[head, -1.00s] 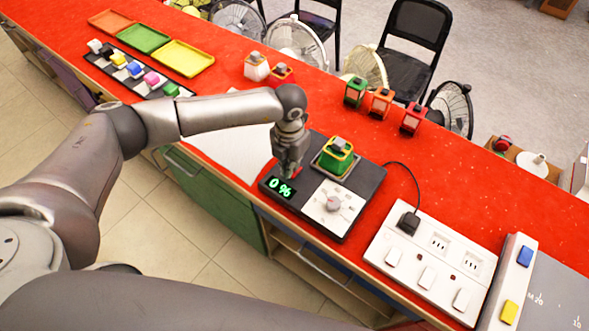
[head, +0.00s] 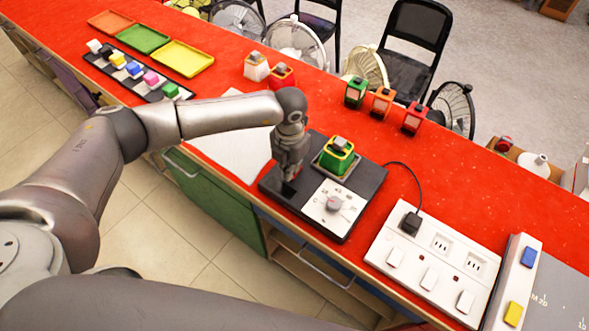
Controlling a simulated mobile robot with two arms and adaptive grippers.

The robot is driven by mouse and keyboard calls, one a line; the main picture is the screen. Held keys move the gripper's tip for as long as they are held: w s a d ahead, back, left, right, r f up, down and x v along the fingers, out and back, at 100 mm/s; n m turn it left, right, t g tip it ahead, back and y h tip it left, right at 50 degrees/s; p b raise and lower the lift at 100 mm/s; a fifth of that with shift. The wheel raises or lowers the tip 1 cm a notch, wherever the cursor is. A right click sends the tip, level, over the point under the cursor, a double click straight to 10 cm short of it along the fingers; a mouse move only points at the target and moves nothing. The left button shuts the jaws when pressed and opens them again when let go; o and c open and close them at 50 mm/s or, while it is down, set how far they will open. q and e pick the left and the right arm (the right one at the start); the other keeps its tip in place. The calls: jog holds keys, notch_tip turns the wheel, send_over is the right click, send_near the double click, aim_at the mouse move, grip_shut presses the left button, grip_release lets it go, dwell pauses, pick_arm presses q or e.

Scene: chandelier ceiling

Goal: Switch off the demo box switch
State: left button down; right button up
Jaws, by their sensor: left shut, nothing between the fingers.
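The demo box (head: 362,202) is a dark flat box on the red counter. It carries a white dial panel (head: 333,204) with a round grey knob, and a green and yellow lantern-like block (head: 337,155) on a grey pad. Its display (head: 287,189) at the front left corner is dark, with no digits showing. My left gripper (head: 288,178) points down over the left part of the box, close to or touching its top, with its fingers shut and empty. The switch is hidden behind the gripper. My right gripper is out of view.
A white socket strip (head: 432,262) with a black plug (head: 410,223) lies to the right, joined by a cable. Green, orange and red lanterns (head: 381,103) stand at the back. Coloured trays (head: 144,38) lie at far left.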

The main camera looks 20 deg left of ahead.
pick_arm(q)
jog(key=shift+s+f, duration=0.1)
jog(key=shift+r+p, duration=0.55)
jog(key=shift+r, duration=0.15)
jog(key=shift+r+p, duration=1.5)
jog(key=shift+r, duration=1.3)
